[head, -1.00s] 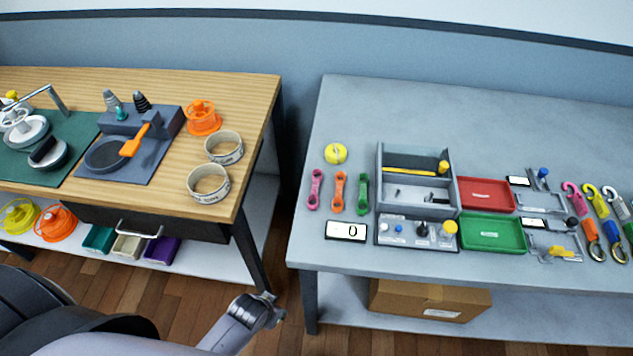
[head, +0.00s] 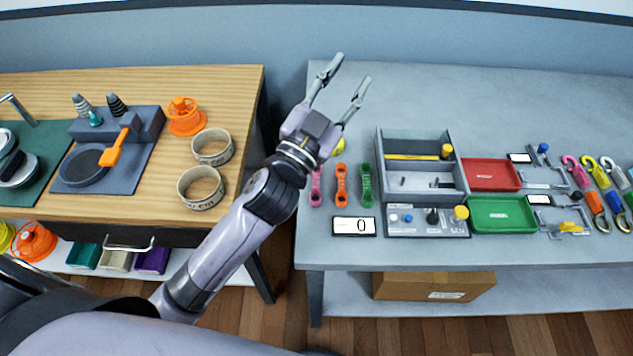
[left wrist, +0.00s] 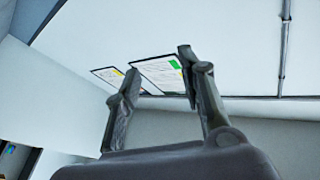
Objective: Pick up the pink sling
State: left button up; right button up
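The pink sling (head: 316,190) lies on the grey table at its left end, in a row with an orange sling (head: 341,185) and a green sling (head: 366,185). In the head view my left wrist covers its upper part. My left gripper (head: 353,67) is raised in front of the table's left part, its fingers spread and empty. In the left wrist view the two fingers stand apart with only wall and posters behind them. My right gripper is not in view.
A yellow roll (head: 339,146) is mostly hidden behind my left gripper. A wooden bench (head: 235,90) is left, across a gap. The grey table's back (head: 450,100) is clear.

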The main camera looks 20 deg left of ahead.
pick_arm(q)
jog(key=s+d+r+m+g+h, duration=0.35)
jog(key=d+m+g+h, duration=0.2)
jog(key=m+h, duration=0.25)
jog(key=s+d+r+m+g+h, duration=0.2)
jog(key=d+r+m+g+h, duration=0.25)
jog(key=d+m+h, duration=0.35)
jog(key=s+d+f+m+g, duration=0.2)
jog(key=s+d+m+g, duration=0.25)
jog(key=m+g, duration=0.45)
jog(key=g+y+p, duration=0.2)
jog(key=y+p, duration=0.1)
jog(key=y, duration=1.9)
send_over(316, 181)
notch_tip(316, 181, down, 26)
jog(key=shift+w+a+f, duration=0.1)
jog(key=shift+w+a, duration=0.05)
jog(key=shift+f+p, duration=0.4)
jog(key=shift+f, duration=0.15)
notch_tip(316, 181, down, 4)
jog(key=shift+r+p, duration=0.2)
jog(key=shift+p, duration=0.5)
jog(key=shift+f, duration=0.4)
